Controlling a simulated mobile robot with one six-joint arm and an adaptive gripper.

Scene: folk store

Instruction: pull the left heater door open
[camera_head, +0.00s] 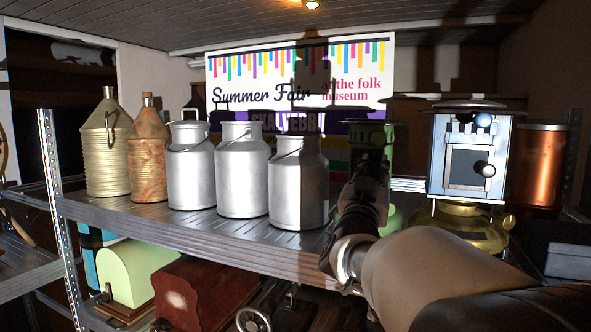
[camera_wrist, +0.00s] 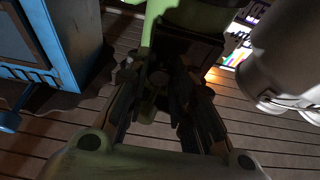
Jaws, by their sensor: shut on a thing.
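The left heater is green and stands on the shelf behind my gripper (camera_head: 368,168); its green body (camera_head: 372,138) shows only in part in the head view. In the wrist view its green body (camera_wrist: 200,15) is at the top, with a dark box-like part (camera_wrist: 187,48) below it. My gripper (camera_wrist: 160,78) reaches to this heater's front, its fingers close together. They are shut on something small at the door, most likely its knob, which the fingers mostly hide. I cannot tell how far the door stands open.
A pale blue heater (camera_head: 466,158) with a round knob stands to the right; its side is close at the left in the wrist view (camera_wrist: 45,45). Several metal milk cans (camera_head: 297,185) stand left of my gripper. A copper cylinder (camera_head: 537,165) is at far right.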

